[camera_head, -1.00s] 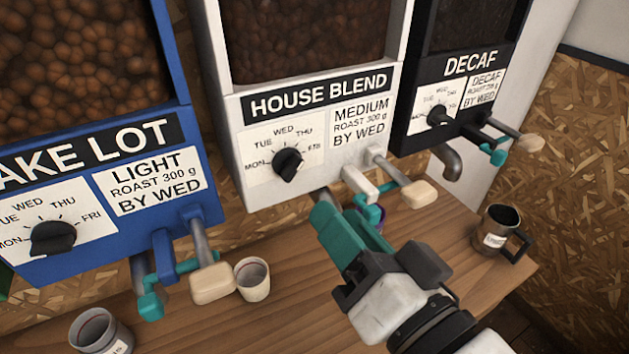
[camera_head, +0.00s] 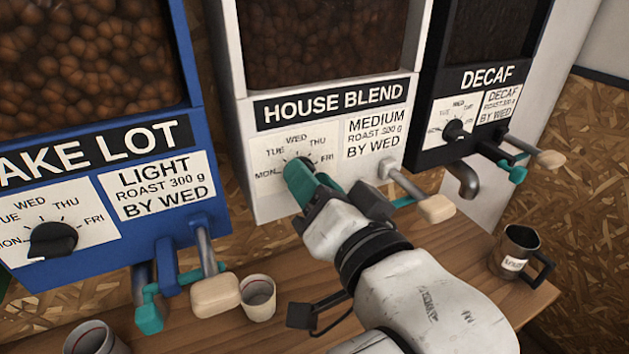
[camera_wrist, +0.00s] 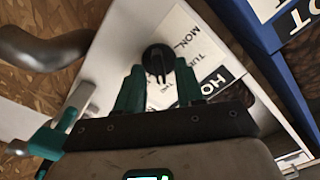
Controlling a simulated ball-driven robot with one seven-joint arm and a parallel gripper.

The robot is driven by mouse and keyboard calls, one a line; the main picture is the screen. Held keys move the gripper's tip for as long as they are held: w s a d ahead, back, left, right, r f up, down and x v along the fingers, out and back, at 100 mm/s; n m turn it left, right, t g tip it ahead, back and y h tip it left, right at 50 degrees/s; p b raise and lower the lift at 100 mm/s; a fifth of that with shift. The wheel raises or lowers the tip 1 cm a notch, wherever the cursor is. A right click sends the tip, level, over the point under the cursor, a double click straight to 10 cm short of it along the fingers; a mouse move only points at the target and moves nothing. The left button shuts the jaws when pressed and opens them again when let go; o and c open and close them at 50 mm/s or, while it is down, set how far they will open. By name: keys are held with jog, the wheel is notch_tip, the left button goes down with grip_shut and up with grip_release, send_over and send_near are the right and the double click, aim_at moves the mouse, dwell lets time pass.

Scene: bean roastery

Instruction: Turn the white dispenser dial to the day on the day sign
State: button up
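The white dispenser (camera_head: 375,185), marked HOUSE BLEND, stands in the middle of the head view. Its dial plate (camera_head: 262,147) carries MON, TUE, WED, THU and FRI. My gripper (camera_head: 300,176) is at this plate and hides most of the black dial. In the wrist view the dial (camera_wrist: 158,58) sits between the two teal fingertips of my gripper (camera_wrist: 158,72). The fingers are apart, one on each side, with gaps visible. I cannot tell which day the dial points to. The dispenser's label (camera_head: 376,135) reads MEDIUM, ROAST 300 g, BY WED. I see no separate day sign.
A blue dispenser (camera_head: 100,195) stands left and a black DECAF dispenser (camera_head: 440,100) right, each with its own dial. Levers with cream handles (camera_head: 436,208) stick out below. A white cup (camera_head: 257,297) and a dark mug (camera_head: 519,250) stand on the wooden counter (camera_head: 430,255).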

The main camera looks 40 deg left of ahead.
grip_shut()
dwell(0.3)
jog(key=shift+n, duration=0.3)
jog(key=shift+s+n+b, duration=0.15)
jog(key=shift+n+b, duration=0.65)
jog(key=shift+n, duration=2.8)
grip_release()
